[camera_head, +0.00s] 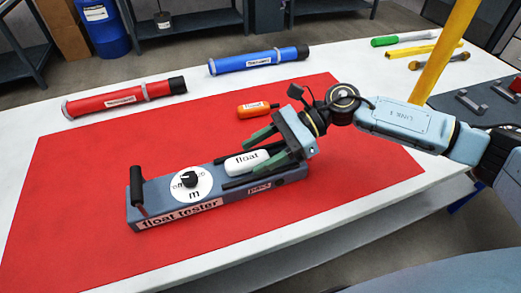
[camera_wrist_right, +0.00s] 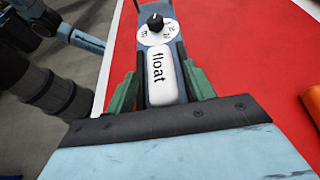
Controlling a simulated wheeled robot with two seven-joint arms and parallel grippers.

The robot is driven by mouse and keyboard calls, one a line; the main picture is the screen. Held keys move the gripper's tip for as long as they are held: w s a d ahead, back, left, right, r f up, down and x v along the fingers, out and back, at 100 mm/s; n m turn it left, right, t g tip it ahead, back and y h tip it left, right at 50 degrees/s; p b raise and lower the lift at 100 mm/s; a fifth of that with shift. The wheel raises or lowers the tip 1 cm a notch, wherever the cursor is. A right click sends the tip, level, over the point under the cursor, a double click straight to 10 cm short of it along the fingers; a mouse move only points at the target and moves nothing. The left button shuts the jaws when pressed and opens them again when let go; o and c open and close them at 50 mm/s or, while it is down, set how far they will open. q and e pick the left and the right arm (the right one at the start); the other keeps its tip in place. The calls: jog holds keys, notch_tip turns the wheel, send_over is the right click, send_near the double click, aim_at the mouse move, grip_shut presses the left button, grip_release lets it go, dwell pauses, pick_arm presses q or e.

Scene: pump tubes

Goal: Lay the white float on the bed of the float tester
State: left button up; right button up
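The white float (camera_head: 247,162), a rounded block labelled "float", lies on the bed of the blue-grey float tester (camera_head: 165,214), between two dark rails. In the right wrist view the float (camera_wrist_right: 160,75) lies lengthwise below the dial on the tester (camera_wrist_right: 155,8). My right gripper (camera_head: 266,148) is over the right end of the tester. Its green fingers are spread wide on either side of the float and rails, and it looks open (camera_wrist_right: 160,88). Whether a finger touches a rail is hard to tell. My left gripper is not seen.
The tester stands on a red mat (camera_head: 90,180) on a white table. An orange labelled object (camera_head: 257,109) lies behind the tester. A red tube (camera_head: 125,97) and a blue tube (camera_head: 258,60) lie at the back. Tools (camera_head: 415,48) lie at the far right. The mat's left side is clear.

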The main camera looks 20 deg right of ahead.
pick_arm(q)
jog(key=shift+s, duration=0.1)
pick_arm(e)
jog(key=shift+r, duration=0.15)
jog(key=shift+r+p, duration=0.15)
jog(key=shift+p, duration=0.2)
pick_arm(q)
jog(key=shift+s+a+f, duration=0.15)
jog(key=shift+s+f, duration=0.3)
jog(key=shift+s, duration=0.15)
pick_arm(e)
jog(key=v, duration=1.2)
jog(key=shift+s, duration=0.1)
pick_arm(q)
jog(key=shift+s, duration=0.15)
pick_arm(e)
jog(key=shift+c, duration=0.4)
dwell(0.5)
